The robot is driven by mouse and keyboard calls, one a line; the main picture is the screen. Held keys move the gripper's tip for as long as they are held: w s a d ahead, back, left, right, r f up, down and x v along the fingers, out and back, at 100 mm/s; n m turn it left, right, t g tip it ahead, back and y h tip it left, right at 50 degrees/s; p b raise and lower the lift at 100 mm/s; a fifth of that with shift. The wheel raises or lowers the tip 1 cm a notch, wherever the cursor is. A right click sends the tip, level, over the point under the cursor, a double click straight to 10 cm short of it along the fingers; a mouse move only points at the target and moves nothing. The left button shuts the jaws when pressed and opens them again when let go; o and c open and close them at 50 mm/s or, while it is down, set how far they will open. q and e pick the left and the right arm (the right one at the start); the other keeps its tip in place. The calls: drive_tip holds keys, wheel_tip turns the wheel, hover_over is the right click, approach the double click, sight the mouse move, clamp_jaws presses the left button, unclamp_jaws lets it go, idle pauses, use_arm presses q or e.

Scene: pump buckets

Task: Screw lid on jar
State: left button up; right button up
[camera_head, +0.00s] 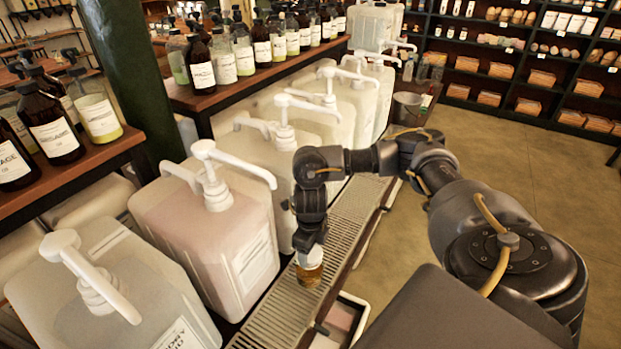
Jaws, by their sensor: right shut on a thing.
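A small jar (309,275) with amber contents is below my right gripper (309,247), over or on the metal drip grate (287,306). A white lid (311,257) is at the top of the jar, right at the fingertips. My right gripper points down and is shut on the white lid. I cannot tell whether the lid is seated straight or how tight it is on the jar. My left gripper is not in view.
Large white pump containers (215,225) stand in a row left of the grate. A white tray (345,318) sits lower, below the grate's right edge. Bottles fill the wooden shelf (215,97) at the upper left. The floor (520,160) to the right is clear.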

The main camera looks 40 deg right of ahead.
drive_tip(key=shift+f, duration=0.3)
idle(0.5)
drive_tip(key=o, duration=1)
drive_tip(key=shift+r, duration=0.1)
wheel_tip(320, 180, up, 11)
drive_tip(key=shift+f+p, duration=0.15)
drive_tip(key=shift+p, duration=0.35)
